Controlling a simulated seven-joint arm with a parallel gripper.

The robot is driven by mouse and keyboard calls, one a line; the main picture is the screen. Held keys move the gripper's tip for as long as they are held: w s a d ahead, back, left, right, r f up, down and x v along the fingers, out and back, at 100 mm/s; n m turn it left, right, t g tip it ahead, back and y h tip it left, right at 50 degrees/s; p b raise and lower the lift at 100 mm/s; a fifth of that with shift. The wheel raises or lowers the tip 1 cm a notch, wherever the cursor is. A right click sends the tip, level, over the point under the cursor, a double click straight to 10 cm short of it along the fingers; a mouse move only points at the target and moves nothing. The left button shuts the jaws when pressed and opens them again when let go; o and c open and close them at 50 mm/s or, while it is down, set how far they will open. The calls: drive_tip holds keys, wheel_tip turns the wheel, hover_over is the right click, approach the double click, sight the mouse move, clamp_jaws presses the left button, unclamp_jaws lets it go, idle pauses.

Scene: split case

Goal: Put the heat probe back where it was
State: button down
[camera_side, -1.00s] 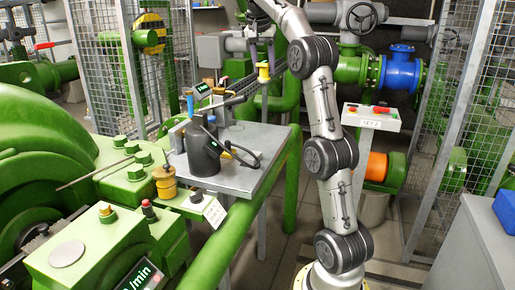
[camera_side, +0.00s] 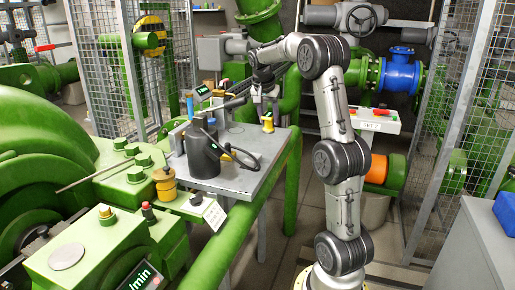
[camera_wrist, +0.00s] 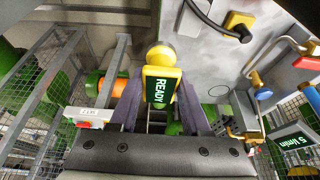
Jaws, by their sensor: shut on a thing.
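The heat probe appears to be the yellow device in my gripper; it shows in the side view (camera_side: 267,122) and, with a dark READY display and a rounded yellow end, in the wrist view (camera_wrist: 160,75). My gripper (camera_side: 266,108) is shut on it, with a finger on each side in the wrist view (camera_wrist: 160,100). In the side view the probe is low at the far right corner of the grey table (camera_side: 255,176). I cannot tell whether it touches the table top.
A black cylindrical vessel (camera_side: 202,154) stands on the table, with a black cable (camera_side: 243,158) beside it. A small display (camera_side: 203,91) and a blue-handled part (camera_side: 190,107) are behind. A yellow fitting (camera_wrist: 238,25) with cable shows in the wrist view. Wire-mesh fences stand around.

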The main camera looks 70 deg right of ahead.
drive_tip(key=w+d+f, duration=0.2)
drive_tip(key=d+f, duration=0.1)
drive_tip(key=w+d+f, duration=0.3)
drive_tip(key=d, duration=0.1)
drive_tip(key=w+d+f, duration=0.2)
drive_tip(key=d+f, duration=0.2)
drive_tip(key=shift+w+d, duration=0.1)
drive_tip(key=shift+w, duration=0.3)
drive_tip(key=shift+w+f, duration=0.1)
drive_tip(key=shift+f, duration=1.45)
drive_tip(key=shift+f, duration=0.2)
drive_tip(key=shift+c, duration=1.8)
unclamp_jaws()
drive_tip(key=shift+r, duration=0.1)
drive_tip(key=v, duration=1.2)
